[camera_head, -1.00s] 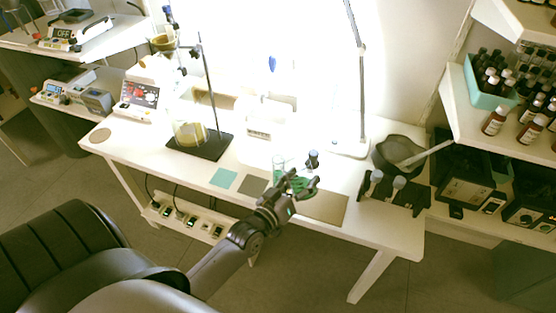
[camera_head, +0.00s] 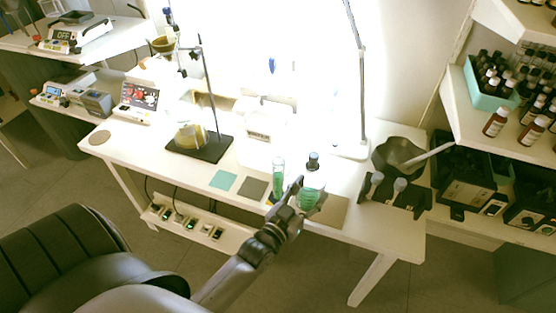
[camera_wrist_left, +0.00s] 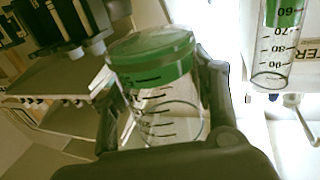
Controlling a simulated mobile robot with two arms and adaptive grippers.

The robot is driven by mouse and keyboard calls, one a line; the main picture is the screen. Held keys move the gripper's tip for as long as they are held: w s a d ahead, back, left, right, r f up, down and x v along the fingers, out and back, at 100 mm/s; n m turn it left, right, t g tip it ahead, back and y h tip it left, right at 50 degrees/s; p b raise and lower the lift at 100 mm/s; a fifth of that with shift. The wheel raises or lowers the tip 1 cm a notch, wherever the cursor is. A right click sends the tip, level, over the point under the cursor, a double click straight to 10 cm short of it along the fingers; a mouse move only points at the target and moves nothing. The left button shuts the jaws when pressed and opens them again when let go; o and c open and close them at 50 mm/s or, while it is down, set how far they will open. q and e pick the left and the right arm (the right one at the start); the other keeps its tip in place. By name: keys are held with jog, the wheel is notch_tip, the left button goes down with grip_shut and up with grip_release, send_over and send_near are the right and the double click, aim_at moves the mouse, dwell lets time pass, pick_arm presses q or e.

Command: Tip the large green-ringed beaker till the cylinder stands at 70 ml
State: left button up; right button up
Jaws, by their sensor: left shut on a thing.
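The large beaker (camera_head: 308,200) is clear with green liquid in it; it is held close to upright, just right of the cylinder. My left gripper (camera_head: 306,194) is shut around its sides. In the wrist view, which is upside down, the beaker (camera_wrist_left: 165,108) shows between the fingers with its liquid gathered at the picture's top. The cylinder (camera_head: 279,180) stands on the table with green liquid in it. In the wrist view the cylinder (camera_wrist_left: 272,55) shows marks from 60 to 90, and the green ends between 60 and 70, close to 70. My right gripper is not in view.
A dark-stoppered bottle (camera_head: 313,160) stands just behind the beaker. A dark rack (camera_head: 396,196) and a grey mortar (camera_head: 390,153) stand to the right. A retort stand (camera_head: 200,148) with a flask is at left. A teal mat (camera_head: 223,179) and a grey mat (camera_head: 252,187) lie clear.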

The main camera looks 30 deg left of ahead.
aim_at(322, 191)
pick_arm(q)
jog(key=d+r+p, duration=0.3)
jog(key=r+p, duration=0.1)
jog(key=shift+s+d+r, duration=0.1)
jog(key=shift+s+d, duration=0.2)
jog(key=shift+d, duration=0.05)
jog(key=shift+s+d+r+p, duration=0.15)
jog(key=shift+d+r+p, duration=0.15)
jog(key=shift+d+p, duration=0.15)
